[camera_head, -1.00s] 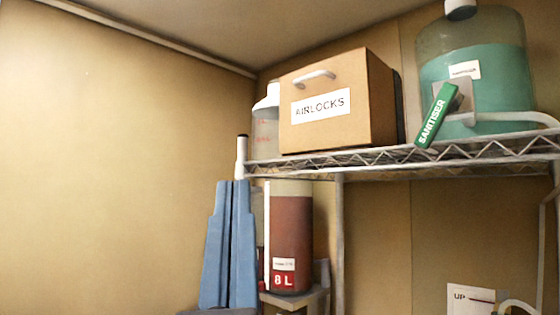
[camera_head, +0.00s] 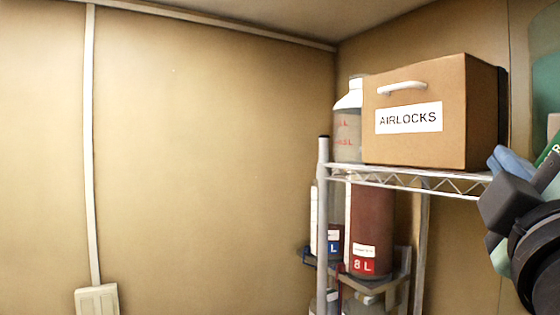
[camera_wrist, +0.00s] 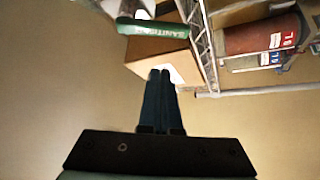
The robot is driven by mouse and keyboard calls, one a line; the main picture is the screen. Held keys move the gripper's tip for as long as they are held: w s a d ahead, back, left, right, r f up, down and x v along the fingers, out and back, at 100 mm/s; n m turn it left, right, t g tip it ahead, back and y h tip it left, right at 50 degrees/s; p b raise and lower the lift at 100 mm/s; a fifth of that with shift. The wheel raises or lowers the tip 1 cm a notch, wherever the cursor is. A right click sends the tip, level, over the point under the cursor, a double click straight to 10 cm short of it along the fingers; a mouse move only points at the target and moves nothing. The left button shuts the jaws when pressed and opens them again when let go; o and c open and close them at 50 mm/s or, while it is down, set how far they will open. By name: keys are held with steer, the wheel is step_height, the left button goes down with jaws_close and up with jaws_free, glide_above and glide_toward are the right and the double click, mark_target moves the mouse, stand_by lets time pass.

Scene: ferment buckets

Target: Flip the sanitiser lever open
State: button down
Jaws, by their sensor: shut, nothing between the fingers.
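The green sanitiser lever (camera_wrist: 152,28) with white lettering shows in the wrist view, lying across the picture above my fingertips. There is a visible gap between it and the fingertips in that picture. In the head view only a sliver of the lever (camera_head: 549,150) shows at the right edge, the rest cut off or hidden by my gripper. The teal sanitiser container (camera_head: 547,85) is also cut off there. My gripper (camera_wrist: 160,74) is shut and empty, its dark blue fingers side by side. It also shows at the right edge of the head view (camera_head: 511,162).
The cardboard AIRLOCKS box (camera_head: 428,145) stands on the wire shelf (camera_head: 400,179), left of the lever, and lies behind my fingertips in the wrist view. A clear bottle (camera_head: 347,125) stands beside it. A dark red 8 L container (camera_head: 371,220) sits below.

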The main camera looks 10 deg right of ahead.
steer(key=p+x, duration=0.2)
steer(key=x, duration=0.4)
steer(key=s, duration=0.1)
steer(key=s+f+b, duration=0.1)
steer(key=s+d+f+b, duration=0.1)
steer(key=shift+s, duration=0.4)
steer(key=shift+f+b, duration=0.15)
steer(key=shift+b, duration=0.15)
steer(key=shift+s+d+f+b, duration=0.35)
steer(key=shift+s+b, duration=0.2)
steer(key=shift+b, duration=0.3)
steer(key=shift+s, duration=0.1)
